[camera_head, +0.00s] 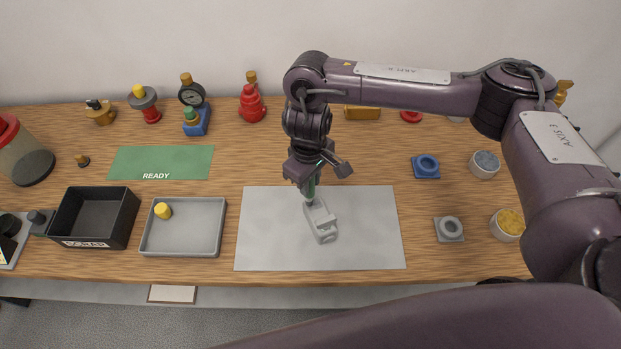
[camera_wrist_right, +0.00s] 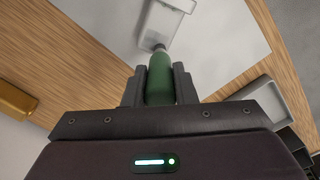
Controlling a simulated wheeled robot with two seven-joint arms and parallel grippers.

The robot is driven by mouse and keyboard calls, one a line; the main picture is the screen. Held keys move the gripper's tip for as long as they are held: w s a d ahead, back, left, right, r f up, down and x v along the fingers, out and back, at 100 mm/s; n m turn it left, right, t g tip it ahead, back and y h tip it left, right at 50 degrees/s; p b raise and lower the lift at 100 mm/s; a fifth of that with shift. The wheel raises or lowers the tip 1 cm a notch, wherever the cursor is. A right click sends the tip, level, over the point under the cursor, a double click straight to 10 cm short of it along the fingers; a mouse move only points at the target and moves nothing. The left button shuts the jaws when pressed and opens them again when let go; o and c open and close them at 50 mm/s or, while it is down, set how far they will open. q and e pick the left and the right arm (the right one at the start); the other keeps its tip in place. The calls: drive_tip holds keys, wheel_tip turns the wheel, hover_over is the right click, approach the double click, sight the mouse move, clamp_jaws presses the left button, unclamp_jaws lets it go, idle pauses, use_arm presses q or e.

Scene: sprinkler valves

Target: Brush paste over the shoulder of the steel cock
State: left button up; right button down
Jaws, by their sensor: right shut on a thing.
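The steel cock (camera_head: 322,226), a light grey valve body, lies on the pale grey mat (camera_head: 265,235) in the head view. It also shows at the top of the right wrist view (camera_wrist_right: 163,24). My right gripper (camera_head: 316,176) is above the cock's far end, shut on a green-handled brush (camera_head: 311,188). In the right wrist view the green handle (camera_wrist_right: 160,82) sits between the two fingers, and its dark tip points at the cock's near end. The tip overlaps the cock in view; I cannot tell whether it touches. My left gripper is out of view.
A pot with yellow contents (camera_head: 508,224) and a pot with grey contents (camera_head: 485,163) stand at the right. A grey tray (camera_head: 184,250) holds a yellow piece; a black bin (camera_head: 128,222) is beside it. The green READY mat (camera_head: 160,160) is clear.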

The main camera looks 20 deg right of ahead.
drive_tip(key=shift+d, duration=0.15)
drive_tip(key=shift+w+d+p, duration=0.1)
drive_tip(key=shift+d+p, duration=0.2)
drive_tip(key=shift+d, duration=0.8)
wheel_tip(320, 180, up, 7)
drive_tip(key=p, duration=0.6)
drive_tip(key=shift+p, duration=0.3)
